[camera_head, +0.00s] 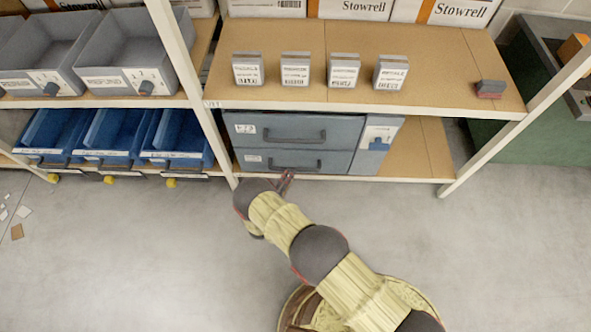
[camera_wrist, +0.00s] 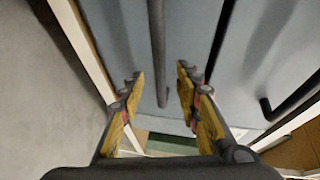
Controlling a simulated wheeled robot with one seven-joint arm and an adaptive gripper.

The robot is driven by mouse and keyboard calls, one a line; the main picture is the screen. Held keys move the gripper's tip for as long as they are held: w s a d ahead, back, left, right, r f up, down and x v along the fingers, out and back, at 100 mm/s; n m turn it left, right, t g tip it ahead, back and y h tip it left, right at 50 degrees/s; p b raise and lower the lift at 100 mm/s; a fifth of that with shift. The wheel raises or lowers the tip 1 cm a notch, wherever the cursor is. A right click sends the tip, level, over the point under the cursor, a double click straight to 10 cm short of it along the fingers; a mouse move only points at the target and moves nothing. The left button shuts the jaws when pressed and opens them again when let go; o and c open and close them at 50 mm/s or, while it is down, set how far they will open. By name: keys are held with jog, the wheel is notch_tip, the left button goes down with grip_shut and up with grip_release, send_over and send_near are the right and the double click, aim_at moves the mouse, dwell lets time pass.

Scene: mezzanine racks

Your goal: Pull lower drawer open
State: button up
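The lower drawer (camera_head: 257,160) is the bottom front of a grey two-drawer unit on the lower shelf, and it looks shut. Its dark bar handle (camera_head: 310,168) runs across the front; it shows in the wrist view as an upright bar (camera_wrist: 158,50). My gripper (camera_head: 286,179) is at the left part of this handle. In the wrist view my gripper (camera_wrist: 160,76) is open, with the handle lying between its yellow-padded fingers and visible gaps on both sides.
The upper drawer (camera_head: 345,126) has its own handle (camera_head: 295,136), also in the wrist view (camera_wrist: 288,98). A rack post (camera_head: 212,140) stands close left of the unit. Blue bins (camera_head: 110,138) are further left. The floor (camera_head: 480,260) in front is clear.

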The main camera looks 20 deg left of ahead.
aim_at(295, 169)
jog(key=b+x, duration=0.1)
jog(key=x, duration=0.5)
jog(key=shift+b, duration=0.4)
jog(key=shift+c, duration=1.2)
grip_shut()
